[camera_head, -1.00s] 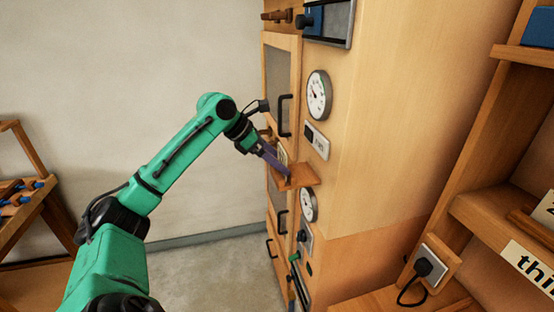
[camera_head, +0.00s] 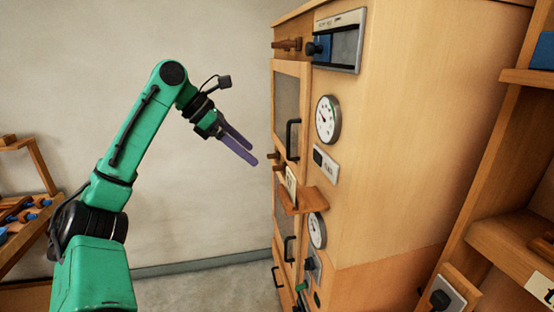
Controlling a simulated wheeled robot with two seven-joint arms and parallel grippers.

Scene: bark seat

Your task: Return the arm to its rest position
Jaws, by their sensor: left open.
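My left arm (camera_head: 125,150) is green with black joints and comes in from the lower left, bent at a raised elbow. My left gripper (camera_head: 245,150) has two purple fingers pointing down and right, a little apart, with nothing between them. It hangs in the air to the left of the wooden cabinet (camera_head: 400,150), apart from it. A small wooden ledge (camera_head: 303,200) sticks out of the cabinet below and right of the fingers, with a pale card (camera_head: 291,185) standing at it. My right gripper is not in view.
The cabinet front has black handles (camera_head: 292,138), round dials (camera_head: 328,119) and a slider panel (camera_head: 338,42). A wooden rack (camera_head: 30,165) stands at the left. Shelving (camera_head: 510,235) with a plug socket (camera_head: 450,295) is at the right. Open space lies before the pale wall (camera_head: 225,45).

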